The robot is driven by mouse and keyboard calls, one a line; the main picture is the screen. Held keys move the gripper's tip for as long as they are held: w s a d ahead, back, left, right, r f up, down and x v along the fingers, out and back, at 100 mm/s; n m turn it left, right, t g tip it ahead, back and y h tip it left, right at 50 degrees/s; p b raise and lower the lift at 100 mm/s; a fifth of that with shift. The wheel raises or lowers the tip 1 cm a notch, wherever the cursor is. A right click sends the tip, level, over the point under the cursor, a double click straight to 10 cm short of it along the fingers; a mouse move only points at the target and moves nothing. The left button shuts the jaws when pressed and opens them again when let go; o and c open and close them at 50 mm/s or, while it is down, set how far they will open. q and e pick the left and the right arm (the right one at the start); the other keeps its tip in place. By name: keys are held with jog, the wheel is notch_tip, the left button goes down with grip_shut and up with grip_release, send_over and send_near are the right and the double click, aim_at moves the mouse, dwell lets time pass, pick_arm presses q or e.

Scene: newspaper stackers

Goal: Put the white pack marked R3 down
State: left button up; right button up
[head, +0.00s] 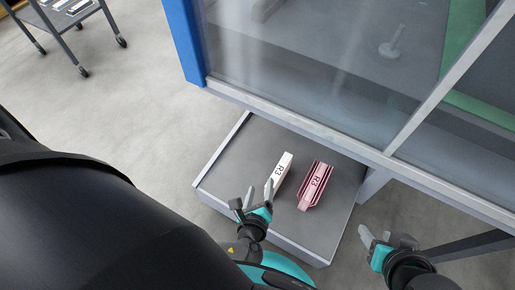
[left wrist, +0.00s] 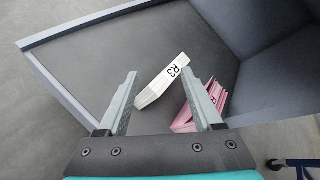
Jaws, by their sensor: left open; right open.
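The white pack marked R3 (head: 283,172) lies on the grey tray surface (head: 237,165) in the head view, left of a pink pack also marked R3 (head: 316,186). My left gripper (head: 257,199) is open at the near end of the white pack. In the left wrist view, the white pack (left wrist: 163,82) lies beyond and between the spread fingers (left wrist: 160,100), and the pink pack (left wrist: 213,106) is partly hidden behind the right finger. My right gripper (head: 376,240) is open and empty, right of the tray.
A glass-panelled enclosure with a blue post (head: 183,42) and a metal frame stands along the far side of the tray. A wheeled cart (head: 66,22) with papers is at the top left. The left part of the tray is bare.

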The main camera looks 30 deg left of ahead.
pick_arm(q)
jog(key=s+r+n+g+h, duration=0.2)
jog(key=r+n, duration=0.6)
jog(key=n, duration=0.3)
jog(key=s+r+n+g+h, duration=0.2)
jog(key=r+n+g+h, duration=0.1)
jog(key=r+n, duration=0.6)
jog(key=shift+d+n, duration=0.45)
jog(key=shift+n, duration=0.65)
